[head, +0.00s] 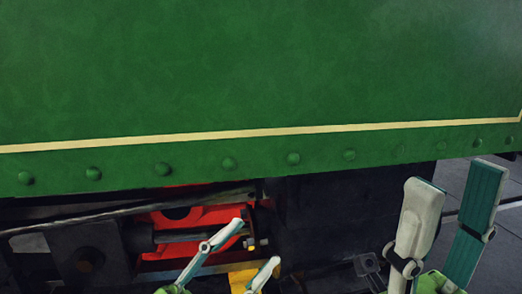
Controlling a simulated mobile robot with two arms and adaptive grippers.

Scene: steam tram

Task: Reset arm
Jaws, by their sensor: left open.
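My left gripper (256,242) is at the bottom middle of the head view, in front of the tram's underside. Its two pale and teal fingers are apart, with nothing seen held between them. My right gripper (457,174) is at the lower right. Its two fingers, one pale and one teal, point up and stand apart, with nothing seen between them. Both arms are mostly hidden below the frame edge.
The green tram side panel (260,75), with a cream stripe and a row of rivets, fills the upper view. Below it are red running gear (190,222), a dark rod and dark box-like parts (330,222). Grey paved floor shows at the far right.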

